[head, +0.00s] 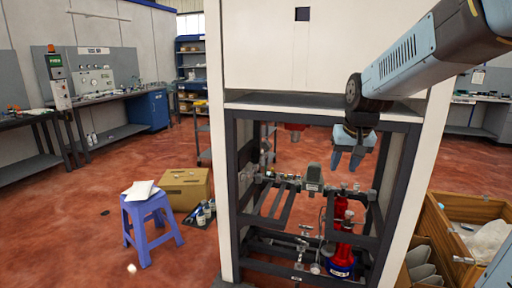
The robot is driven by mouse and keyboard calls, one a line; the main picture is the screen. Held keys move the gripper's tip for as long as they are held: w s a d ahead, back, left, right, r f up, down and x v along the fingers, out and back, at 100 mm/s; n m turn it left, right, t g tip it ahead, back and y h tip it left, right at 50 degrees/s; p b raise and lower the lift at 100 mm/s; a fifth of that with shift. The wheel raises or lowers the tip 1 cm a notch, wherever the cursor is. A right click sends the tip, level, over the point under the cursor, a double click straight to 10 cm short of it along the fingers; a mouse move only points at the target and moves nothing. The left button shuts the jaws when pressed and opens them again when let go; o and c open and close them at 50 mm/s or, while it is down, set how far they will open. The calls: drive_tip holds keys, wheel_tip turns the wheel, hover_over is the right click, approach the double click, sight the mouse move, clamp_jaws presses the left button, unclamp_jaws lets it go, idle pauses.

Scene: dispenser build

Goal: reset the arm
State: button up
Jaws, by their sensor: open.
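My arm reaches in from the upper right of the head view. My gripper (348,160) hangs pointing down at the upper front opening of the white dispenser cabinet (262,50). Its blue fingers look apart, and I see nothing between them. Below it, inside the dark frame (232,190), are pipes and a grey fitting (313,178). A red cylinder with a blue base (341,262) stands low in the frame. The gripper appears clear of these parts, but its exact depth is hard to tell.
A blue stool (148,216) with papers and a cardboard box (186,186) stand left of the cabinet. A wooden crate (440,225) sits at the right. Workbenches (110,95) line the left wall. Red floor between them is mostly open.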

drive_tip(key=s+r+n+t, duration=0.1)
drive_tip(key=s+r, duration=0.1)
drive_tip(key=s, duration=1.8)
drive_tip(key=shift+s, duration=0.15)
drive_tip(key=shift+d, duration=0.1)
idle(0.6)
